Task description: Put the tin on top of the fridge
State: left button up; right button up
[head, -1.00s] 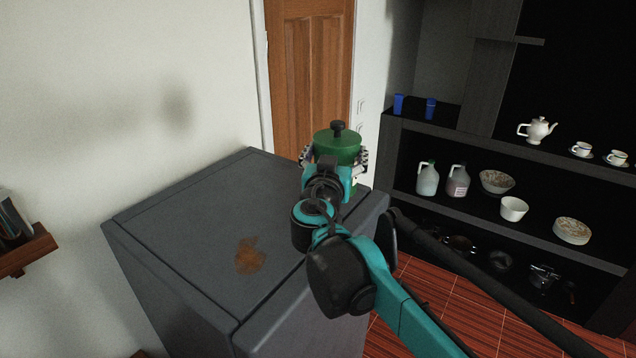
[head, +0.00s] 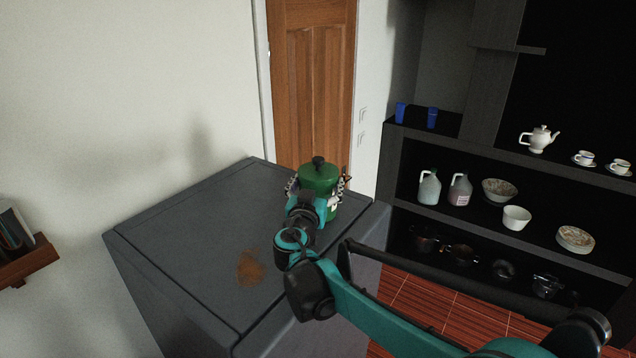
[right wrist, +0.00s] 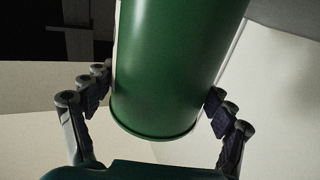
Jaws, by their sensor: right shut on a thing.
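The tin is a green cylinder with a black knob on its lid (head: 319,175). My right gripper (head: 318,186) is shut on it, with fingers on both sides. In the right wrist view the tin (right wrist: 175,65) stands between the two fingers of the gripper (right wrist: 158,108), and its lower rim shows. The grey fridge (head: 190,235) has a flat top with a brown stain. In the head view the tin appears over the far right part of the fridge top. I cannot tell whether its base touches the top. My left gripper is not in view.
A dark shelf unit (head: 400,142) stands at the right with jugs, bowls, cups and a teapot (head: 539,138). A wooden door (head: 312,90) is behind the fridge. A small wooden wall shelf (head: 30,262) is at the left. Most of the fridge top is clear.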

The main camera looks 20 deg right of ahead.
jog(key=shift+a, duration=0.15)
jog(key=shift+s+f, duration=0.1)
jog(key=shift+f, duration=0.05)
jog(key=o, duration=1.5)
jog(key=shift+r, duration=0.3)
jog(key=b+v, duration=0.1)
jog(key=v, duration=1.1)
jog(key=shift+f, duration=0.1)
